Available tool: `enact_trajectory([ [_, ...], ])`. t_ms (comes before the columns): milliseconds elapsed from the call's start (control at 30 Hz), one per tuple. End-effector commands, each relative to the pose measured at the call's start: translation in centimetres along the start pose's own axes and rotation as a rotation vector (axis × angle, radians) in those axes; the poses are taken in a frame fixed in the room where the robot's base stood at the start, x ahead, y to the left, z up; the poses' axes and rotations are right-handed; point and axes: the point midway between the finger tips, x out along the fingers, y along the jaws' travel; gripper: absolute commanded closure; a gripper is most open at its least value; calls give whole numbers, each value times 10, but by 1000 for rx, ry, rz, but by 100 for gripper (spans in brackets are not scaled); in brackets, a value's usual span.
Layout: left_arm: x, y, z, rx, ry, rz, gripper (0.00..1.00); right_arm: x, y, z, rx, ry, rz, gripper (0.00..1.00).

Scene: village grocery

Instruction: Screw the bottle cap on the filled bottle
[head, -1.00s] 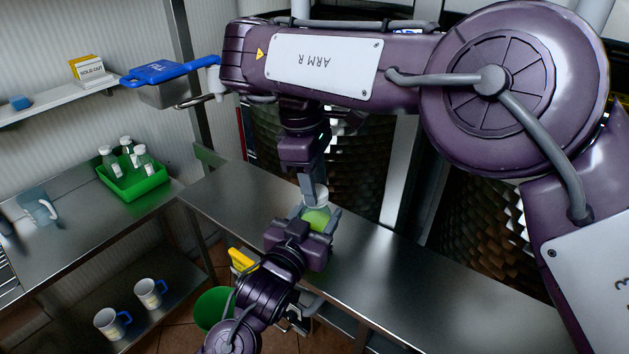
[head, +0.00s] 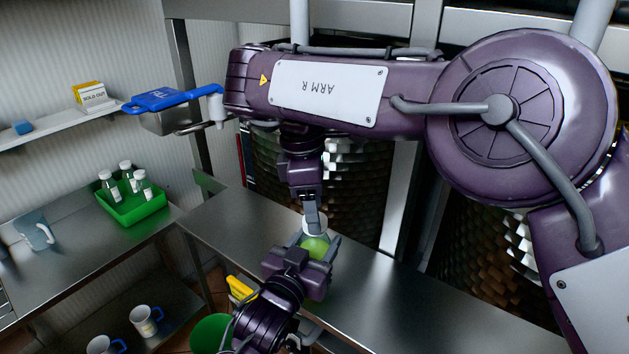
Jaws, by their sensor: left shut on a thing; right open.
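The filled bottle (head: 315,245), with light green contents, stands above or on the steel counter in the middle of the view. My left gripper (head: 318,248) comes from below and is shut on the bottle's body. A whitish top (head: 323,222) shows at the bottle's upper end; I cannot tell whether it is the cap or the bare neck. My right gripper (head: 312,218) points down at the bottle's top, open, with its fingers right beside that whitish part. Its fingers partly hide the top.
A green tray (head: 140,212) with several white-capped bottles (head: 127,172) stands on the left table. A steel counter (head: 390,290) runs to the lower right, its right part clear. Mugs (head: 145,320) stand on a lower shelf.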

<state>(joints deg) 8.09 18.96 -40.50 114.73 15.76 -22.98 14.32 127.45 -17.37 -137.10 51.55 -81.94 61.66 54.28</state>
Motion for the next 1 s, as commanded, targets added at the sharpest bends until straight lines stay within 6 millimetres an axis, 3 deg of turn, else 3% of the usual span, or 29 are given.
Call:
enact_trajectory([
  [800,0,0,2,-1,-4,1,100,-54,-2,9,-1999,33,131,43],
  [1000,0,0,2,-1,-4,1,100,-64,-4,11,-2359,14,167,43],
])
